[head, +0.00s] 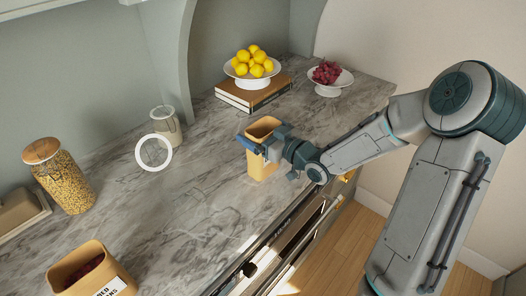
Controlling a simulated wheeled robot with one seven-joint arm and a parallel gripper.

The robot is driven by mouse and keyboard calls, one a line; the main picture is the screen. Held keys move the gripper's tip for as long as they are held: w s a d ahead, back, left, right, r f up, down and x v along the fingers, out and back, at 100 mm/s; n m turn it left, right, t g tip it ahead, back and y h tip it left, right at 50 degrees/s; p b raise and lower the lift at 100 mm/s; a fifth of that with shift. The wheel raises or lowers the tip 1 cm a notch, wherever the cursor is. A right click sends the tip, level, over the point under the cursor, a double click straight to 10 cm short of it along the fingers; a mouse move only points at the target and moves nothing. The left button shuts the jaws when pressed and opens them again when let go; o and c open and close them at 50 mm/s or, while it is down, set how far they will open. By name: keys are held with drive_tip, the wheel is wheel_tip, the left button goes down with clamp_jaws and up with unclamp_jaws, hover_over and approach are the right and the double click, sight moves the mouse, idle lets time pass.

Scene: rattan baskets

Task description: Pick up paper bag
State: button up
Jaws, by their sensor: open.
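My gripper (262,142) is at the bag's upper part, reaching in from the right. It is open, with one bluish finger at the left of the bag and the other near its right side. The gripper hides part of the bag's front, and I cannot tell whether the fingers touch it. Another tan, open-topped container (91,270) with a printed label and dark red contents stands at the lower left.
A bowl of lemons (252,82) stands on stacked books (252,98) behind the bag, with a bowl of red fruit (329,90) to the right. A white ring (153,136), a jar (174,130) and a filled glass jar (66,187) are leftward. The counter's middle is clear.

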drive_tip(key=shift+w+a, duration=0.2)
drive_tip(key=shift+a, duration=0.05)
drive_tip(key=c, duration=1.1)
drive_tip(key=shift+r, duration=0.15)
